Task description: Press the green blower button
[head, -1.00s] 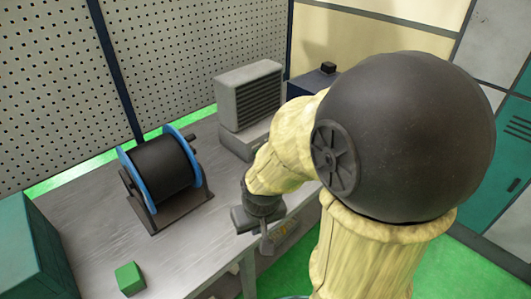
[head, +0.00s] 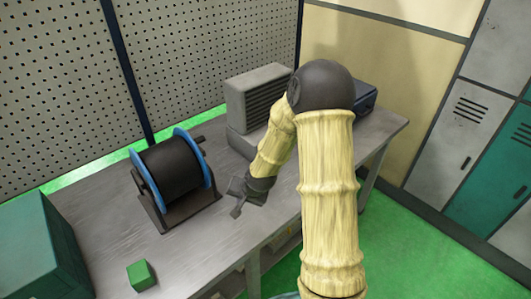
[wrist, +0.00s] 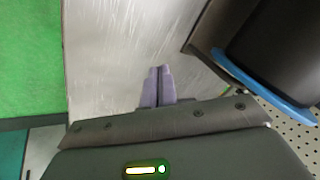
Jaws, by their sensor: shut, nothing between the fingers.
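A grey louvred box (head: 263,92), which looks like the blower, stands at the back of the bench on a grey base (head: 243,143). My arm hides part of it, and I see no green button on it. A small green block (head: 141,275) lies on the front left of the bench; I cannot tell whether it is a button. My gripper (head: 237,211) is over the bench, in front of the louvred box and right of the reel. In the wrist view its two fingers (wrist: 159,70) are together and empty above bare bench top.
A black reel with blue rims (head: 173,172) stands left of my gripper and shows in the wrist view (wrist: 285,45). A teal box (head: 40,245) is at the left. A dark blue box (head: 364,97) is behind my arm. The bench (head: 100,218) is clear between teal box and reel.

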